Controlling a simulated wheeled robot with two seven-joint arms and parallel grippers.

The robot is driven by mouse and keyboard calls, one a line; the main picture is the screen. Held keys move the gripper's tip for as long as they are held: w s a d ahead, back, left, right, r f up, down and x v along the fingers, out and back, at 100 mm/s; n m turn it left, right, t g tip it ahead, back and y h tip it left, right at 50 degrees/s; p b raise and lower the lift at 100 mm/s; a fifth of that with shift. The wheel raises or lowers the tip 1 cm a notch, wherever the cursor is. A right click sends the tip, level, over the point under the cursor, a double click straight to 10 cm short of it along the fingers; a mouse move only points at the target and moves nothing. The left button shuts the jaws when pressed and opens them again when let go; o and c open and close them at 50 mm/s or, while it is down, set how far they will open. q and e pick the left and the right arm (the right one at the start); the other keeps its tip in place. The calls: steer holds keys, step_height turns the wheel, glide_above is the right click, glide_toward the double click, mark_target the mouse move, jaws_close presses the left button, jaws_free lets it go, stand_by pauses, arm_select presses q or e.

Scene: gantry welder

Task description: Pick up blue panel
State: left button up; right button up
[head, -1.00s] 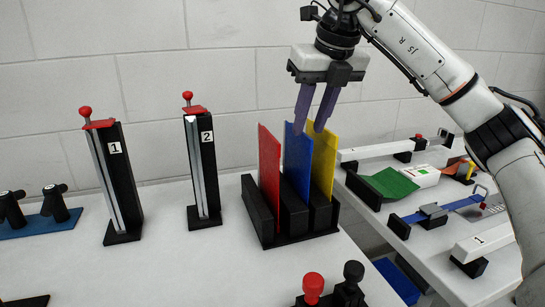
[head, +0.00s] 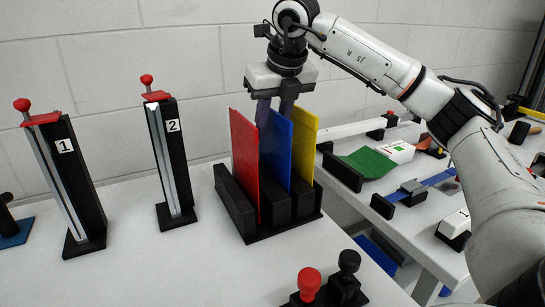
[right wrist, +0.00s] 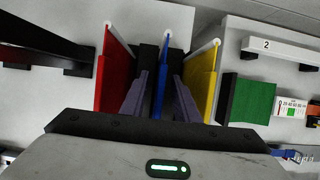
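The blue panel (head: 276,150) stands upright in the middle slot of a black rack (head: 283,232), between the red panel (head: 245,165) and the yellow panel (head: 304,145). My right gripper (head: 275,106) is low over the top of the blue panel, its fingertips partly hidden behind the panels. In the right wrist view, the blue panel (right wrist: 160,85) runs between the two purple-grey fingers of the gripper (right wrist: 160,92), with a gap on each side. The gripper is open and holds nothing. My left gripper is not in view.
Two black stands with red knobs, marked 1 (head: 68,185) and 2 (head: 172,160), are left of the rack. Red and black knobs (head: 309,284) are at the front. A second table on the right holds a green part (head: 372,162) and several fixtures.

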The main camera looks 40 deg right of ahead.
steer(key=shift+w+d+f, duration=0.1)
steer(key=shift+w+f, duration=0.15)
steer(key=shift+f, duration=0.25)
jaws_close()
